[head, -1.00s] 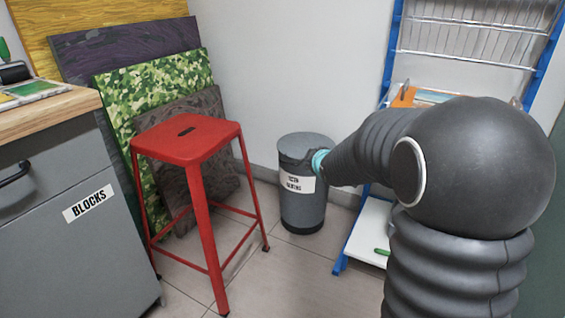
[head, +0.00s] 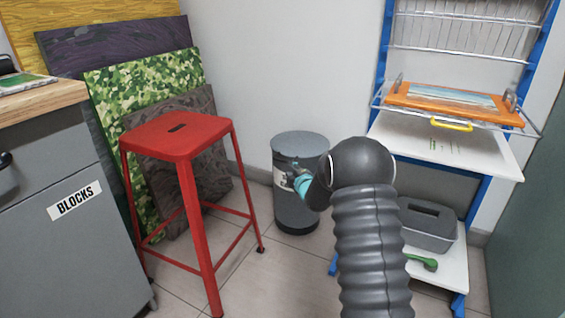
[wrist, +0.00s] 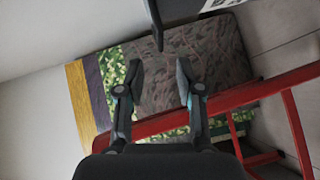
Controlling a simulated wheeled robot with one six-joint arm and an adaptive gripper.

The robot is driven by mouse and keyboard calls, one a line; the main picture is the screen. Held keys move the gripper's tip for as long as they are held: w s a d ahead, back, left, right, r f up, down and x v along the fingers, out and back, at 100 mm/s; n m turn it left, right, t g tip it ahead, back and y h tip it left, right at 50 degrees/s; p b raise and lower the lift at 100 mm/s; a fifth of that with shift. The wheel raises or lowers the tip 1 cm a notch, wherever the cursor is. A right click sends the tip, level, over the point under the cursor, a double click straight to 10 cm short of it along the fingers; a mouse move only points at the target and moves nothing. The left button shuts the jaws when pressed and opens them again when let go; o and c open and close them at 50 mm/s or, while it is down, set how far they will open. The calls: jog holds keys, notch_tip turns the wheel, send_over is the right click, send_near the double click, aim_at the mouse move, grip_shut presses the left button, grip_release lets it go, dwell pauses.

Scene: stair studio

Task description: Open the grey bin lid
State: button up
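The grey bin (head: 296,212) stands on the floor by the wall, with a white label on its front that my arm partly hides. Its round grey lid (head: 301,143) lies flat and closed on top. My gripper (head: 291,172) is at the bin's front, below the lid's rim; my arm hides part of it there. In the wrist view my gripper (wrist: 159,75) is open, its two fingers apart with nothing between them. A dark part of the bin (wrist: 177,9) shows at the top edge there, just beyond the fingertips. I cannot tell whether they touch it.
A red stool (head: 178,137) stands left of the bin, close to it. Painted boards (head: 150,90) lean on the wall behind. A grey cabinet (head: 90,240) marked BLOCKS is at far left. A blue rack (head: 381,60) with shelves and a grey caddy (head: 428,222) stands right.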

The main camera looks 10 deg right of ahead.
aim_at(284, 161)
jog(key=x, duration=0.9)
jog(key=shift+w, duration=0.3)
grip_shut()
